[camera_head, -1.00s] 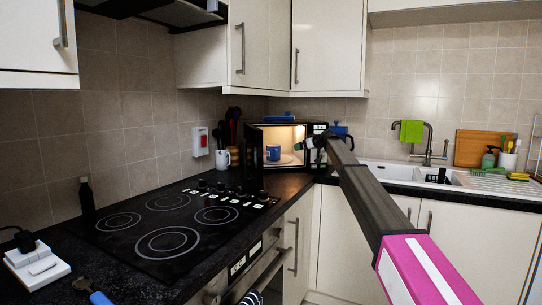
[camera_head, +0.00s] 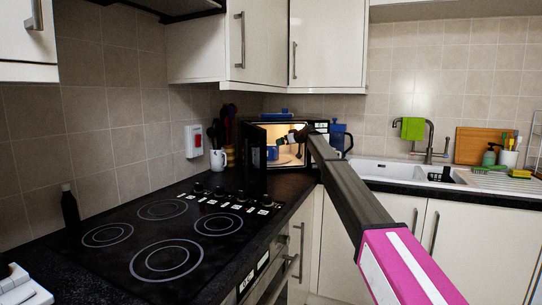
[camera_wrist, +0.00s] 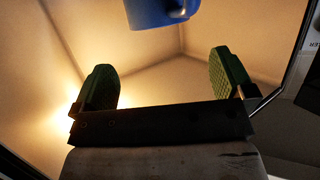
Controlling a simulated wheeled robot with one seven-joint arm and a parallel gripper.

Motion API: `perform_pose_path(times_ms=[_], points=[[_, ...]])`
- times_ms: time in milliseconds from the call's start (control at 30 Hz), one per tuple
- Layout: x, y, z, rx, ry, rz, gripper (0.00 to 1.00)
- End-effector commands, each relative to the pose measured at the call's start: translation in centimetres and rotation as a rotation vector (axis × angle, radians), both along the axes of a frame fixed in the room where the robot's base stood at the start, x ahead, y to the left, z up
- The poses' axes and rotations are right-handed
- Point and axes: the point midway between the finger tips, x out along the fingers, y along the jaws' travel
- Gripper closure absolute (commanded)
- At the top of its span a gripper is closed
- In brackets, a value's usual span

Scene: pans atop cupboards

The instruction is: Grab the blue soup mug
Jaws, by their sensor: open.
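The blue mug (camera_head: 272,153) stands inside the lit, open microwave (camera_head: 315,126) at the far end of the counter. In the wrist view the blue mug (camera_wrist: 161,12) shows at the top edge, with its handle to the right; its upper part is cut off. My gripper (camera_head: 285,140) is at the microwave opening, just right of the mug. In the wrist view my gripper (camera_wrist: 170,75) is open, with two green-padded fingers apart and nothing between them. The mug lies ahead of the fingertips and appears apart from them.
The microwave door (camera_head: 255,160) stands open on the left.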

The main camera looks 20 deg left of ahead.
Motion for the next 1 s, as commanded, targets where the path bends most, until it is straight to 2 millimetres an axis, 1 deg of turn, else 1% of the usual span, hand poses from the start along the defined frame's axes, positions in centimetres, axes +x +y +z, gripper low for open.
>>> perform_pose_path(times_ms=[33,133,200,433,700,800,967,1000], points=[[0.6,0.9,-0.3,-0.001,0.001,0.001,0.00],[1.2,2.2,-0.8,-0.001,0.001,0.002,0.00],[1.4,2.8,-1.1,-0.001,0.001,0.002,0.00],[2.1,3.9,-1.8,-0.001,0.001,0.001,0.00],[3.8,6.8,-3.1,-0.001,0.001,0.002,0.00],[3.9,7.2,-3.3,-0.001,0.001,0.001,0.00],[3.9,7.1,-3.3,-0.001,0.001,0.001,0.00],[3.9,7.1,-3.3,-0.001,0.001,0.001,0.06]])
